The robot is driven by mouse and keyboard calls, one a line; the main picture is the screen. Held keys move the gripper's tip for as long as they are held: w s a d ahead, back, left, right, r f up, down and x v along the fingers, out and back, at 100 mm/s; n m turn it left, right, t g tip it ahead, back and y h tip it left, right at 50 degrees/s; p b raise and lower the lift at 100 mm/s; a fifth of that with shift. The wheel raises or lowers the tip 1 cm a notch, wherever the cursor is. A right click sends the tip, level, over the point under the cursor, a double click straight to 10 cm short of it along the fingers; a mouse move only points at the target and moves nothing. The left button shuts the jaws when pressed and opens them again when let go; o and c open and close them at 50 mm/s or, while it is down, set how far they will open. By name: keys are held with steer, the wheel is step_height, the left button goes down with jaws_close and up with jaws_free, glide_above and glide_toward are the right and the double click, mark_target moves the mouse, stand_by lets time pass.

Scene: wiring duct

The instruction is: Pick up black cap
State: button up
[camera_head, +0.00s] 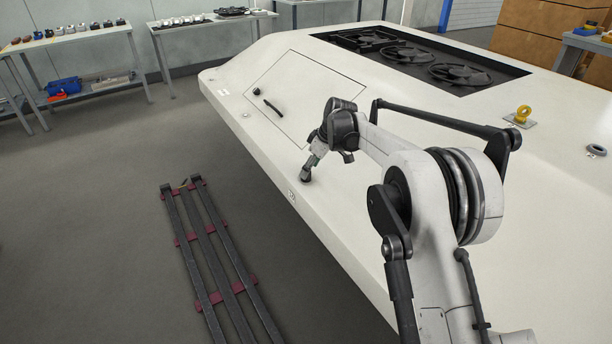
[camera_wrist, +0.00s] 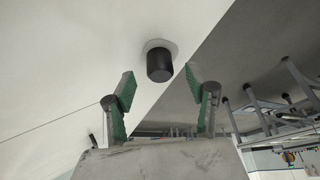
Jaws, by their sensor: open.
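A black cylindrical cap (camera_wrist: 159,66) stands on a pale round base on the white surface in the wrist view, close to the surface's edge. My gripper (camera_wrist: 160,78) is open, with one green-padded finger to the left of the cap and one to the right in the picture. Clear gaps show between the cap and both fingers, and nothing is held. In the head view, my gripper (camera_head: 314,157) is low over the near left side of the white housing (camera_head: 230,97). A small dark piece just below it looks like the cap (camera_head: 305,175).
A black knob (camera_head: 256,91) and a black handle (camera_head: 272,107) sit on the housing's panel. Fans (camera_head: 405,54) are recessed at the back. A yellow lifting eye (camera_head: 522,114) stands at the right. Dark rails (camera_head: 213,260) lie on the floor.

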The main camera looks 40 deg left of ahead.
steer(key=x, duration=0.3)
steer(key=shift+a+f, duration=0.25)
steer(key=shift+c, duration=0.4)
steer(key=c, duration=0.8)
steer(key=shift+r, duration=0.1)
steer(key=shift+r, duration=0.45)
step_height(320, 180, up, 4)
steer(key=shift+s+f, duration=0.2)
steer(key=s+r+p, duration=0.1)
steer(key=s+r, duration=0.5)
steer(key=s, duration=0.5)
steer(key=shift+s+a+r+p, duration=0.2)
steer(key=shift+a+p, duration=0.1)
steer(key=shift+p, duration=0.1)
